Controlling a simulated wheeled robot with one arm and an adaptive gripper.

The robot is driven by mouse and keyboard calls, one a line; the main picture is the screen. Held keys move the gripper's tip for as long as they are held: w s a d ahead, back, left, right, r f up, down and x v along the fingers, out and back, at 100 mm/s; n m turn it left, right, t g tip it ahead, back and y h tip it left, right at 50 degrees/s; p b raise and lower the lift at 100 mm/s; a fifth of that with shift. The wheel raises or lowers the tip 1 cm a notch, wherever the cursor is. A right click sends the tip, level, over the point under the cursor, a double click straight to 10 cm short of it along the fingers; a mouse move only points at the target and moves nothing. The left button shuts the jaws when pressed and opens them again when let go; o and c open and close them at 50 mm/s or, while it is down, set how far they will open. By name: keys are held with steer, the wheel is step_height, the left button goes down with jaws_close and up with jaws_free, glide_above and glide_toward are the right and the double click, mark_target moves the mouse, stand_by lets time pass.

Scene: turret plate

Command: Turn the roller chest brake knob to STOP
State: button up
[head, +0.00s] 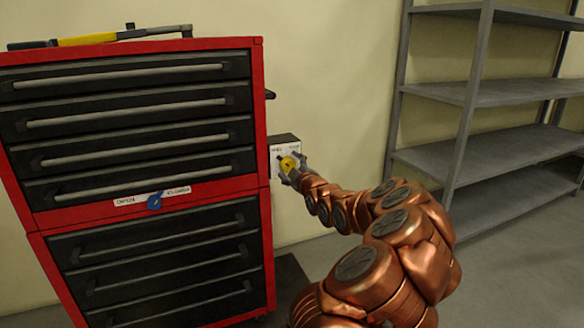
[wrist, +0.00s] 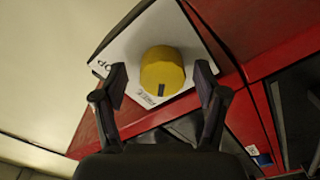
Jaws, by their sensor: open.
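The yellow brake knob (head: 289,163) sits on a white-faced box (head: 285,143) at the right side of the red roller chest (head: 262,120). In the wrist view, the round knob (wrist: 162,70) stands between the two fingers of my gripper (wrist: 162,68), with a gap on each side. The gripper is open. A dark mark on the knob points toward the bottom of the picture, near a small printed word on the white plate (wrist: 125,62). Another word at the plate's left corner appears upside down and partly hidden. In the head view, my gripper (head: 286,168) is at the knob.
A blue knob (head: 154,202) on a labelled strip is on the chest front, between the drawer groups. A yellow and black tool (head: 90,38) lies on top of the chest. Grey metal shelves (head: 480,93) stand at the right. Bare wall is behind the arm.

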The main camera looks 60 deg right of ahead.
steer(key=c, duration=1.1)
steer(key=shift+c, duration=0.2)
steer(key=shift+r+m+p, duration=0.1)
steer(key=shift+m+p, duration=0.2)
steer(key=m+p, duration=0.2)
steer(key=m, duration=0.1)
steer(key=shift+r, duration=0.1)
steer(key=m+p, duration=0.3)
steer(key=m, duration=0.2)
steer(key=shift+d+r, duration=0.1)
steer(key=m+p, duration=0.2)
steer(key=m, duration=0.2)
steer(key=shift+m+p, duration=0.3)
steer(key=shift+m, duration=0.1)
steer(key=shift+m+p, duration=0.85)
steer(key=shift+m, duration=1.45)
